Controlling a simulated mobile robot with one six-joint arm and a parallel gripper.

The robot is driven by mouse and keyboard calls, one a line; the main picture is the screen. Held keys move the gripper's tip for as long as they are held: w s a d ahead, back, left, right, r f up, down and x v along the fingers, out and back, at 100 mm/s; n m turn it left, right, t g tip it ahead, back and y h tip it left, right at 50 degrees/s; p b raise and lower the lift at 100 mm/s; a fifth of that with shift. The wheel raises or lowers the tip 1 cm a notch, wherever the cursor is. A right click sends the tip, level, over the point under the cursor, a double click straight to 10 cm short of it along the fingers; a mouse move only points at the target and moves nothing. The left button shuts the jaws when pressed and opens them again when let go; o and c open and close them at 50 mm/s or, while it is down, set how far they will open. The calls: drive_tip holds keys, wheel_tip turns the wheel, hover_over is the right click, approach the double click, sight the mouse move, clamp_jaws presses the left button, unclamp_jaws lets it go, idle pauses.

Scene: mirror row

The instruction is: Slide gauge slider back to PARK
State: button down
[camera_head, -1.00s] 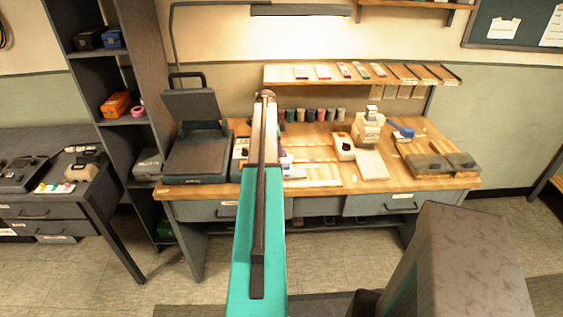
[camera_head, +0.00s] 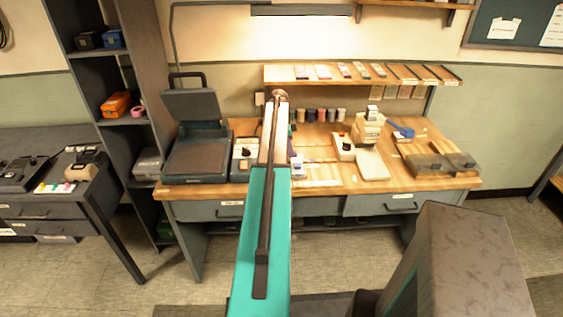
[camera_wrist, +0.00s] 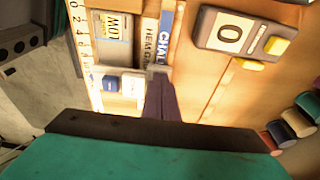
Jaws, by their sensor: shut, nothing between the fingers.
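In the wrist view, my gripper (camera_wrist: 157,78) is shut and empty. It points down at the bench beside a label reading "HEM G..." (camera_wrist: 149,50), whose end the fingers hide. A white scale strip with numbers (camera_wrist: 80,35) runs along the left. Between it and my fingers are a small blue-and-white block (camera_wrist: 110,82) and a white block (camera_wrist: 132,85). I cannot tell which of these is the gauge slider, nor whether my fingertips touch anything. A PARK mark cannot be read.
A grey box showing "0" with a yellow button (camera_wrist: 238,36) stands right of my fingers. Several thread spools (camera_wrist: 300,115) are at the lower right.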

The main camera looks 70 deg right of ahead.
drive_tip(key=shift+s+d, duration=0.75)
drive_tip(key=shift+s, duration=1.2)
drive_tip(key=shift+s+d, duration=0.75)
drive_tip(key=shift+s, duration=1.15)
drive_tip(key=shift+s+d, duration=0.75)
drive_tip(key=shift+s, duration=1.2)
drive_tip(key=shift+s+d, duration=0.15)
drive_tip(key=shift+s, duration=0.2)
wheel_tip(320, 180, up, 7)
drive_tip(key=w+p, duration=0.1)
drive_tip(key=p, duration=0.1)
drive_tip(key=shift+a, duration=0.2)
drive_tip(key=shift+s, duration=0.15)
